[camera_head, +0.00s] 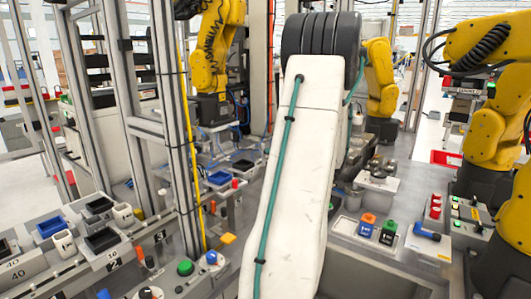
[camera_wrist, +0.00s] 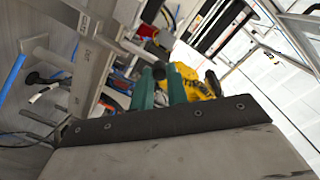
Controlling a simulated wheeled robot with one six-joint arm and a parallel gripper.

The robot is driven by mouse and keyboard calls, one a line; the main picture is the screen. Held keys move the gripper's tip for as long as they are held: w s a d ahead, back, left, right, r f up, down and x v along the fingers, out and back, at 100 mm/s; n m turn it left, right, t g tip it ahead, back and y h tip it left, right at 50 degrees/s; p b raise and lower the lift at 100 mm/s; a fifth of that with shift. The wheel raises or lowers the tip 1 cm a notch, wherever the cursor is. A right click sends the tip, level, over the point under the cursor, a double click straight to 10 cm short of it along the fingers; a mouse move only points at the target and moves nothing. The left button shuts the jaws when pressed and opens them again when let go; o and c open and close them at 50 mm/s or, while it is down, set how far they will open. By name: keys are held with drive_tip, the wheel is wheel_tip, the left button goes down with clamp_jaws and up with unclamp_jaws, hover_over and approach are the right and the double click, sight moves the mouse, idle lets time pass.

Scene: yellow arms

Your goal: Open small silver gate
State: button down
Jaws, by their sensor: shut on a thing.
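In the wrist view, the two green fingers of my gripper (camera_wrist: 161,88) stand close together above the dark plate at the bottom. They are shut on a small part of the small silver gate, but the grasped part is mostly hidden between them. Silver metal bars of the gate (camera_wrist: 95,62) run slantwise just left of the fingers. In the head view, my white arm fills the middle and hides the gripper. I cannot pick out the gate for sure there.
In the head view, a tall silver frame with a yellow strip (camera_head: 186,130) stands left of my arm. Benches with bins (camera_head: 107,240) lie at left, and a bench with coloured blocks (camera_head: 366,225) at right. Yellow robot arms (camera_head: 490,130) stand at the right.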

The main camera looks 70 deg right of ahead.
drive_tip(key=shift+s+a+f+t, duration=0.1)
drive_tip(key=shift+s+f+t, duration=0.2)
drive_tip(key=shift+t, duration=0.1)
idle(0.3)
drive_tip(key=c, duration=1.4)
unclamp_jaws()
drive_tip(key=shift+o, duration=0.2)
drive_tip(key=s+a, duration=0.1)
drive_tip(key=s, duration=0.6)
drive_tip(key=shift+s+a+f, duration=0.2)
drive_tip(key=shift+s+a, duration=0.05)
drive_tip(key=shift+a, duration=0.05)
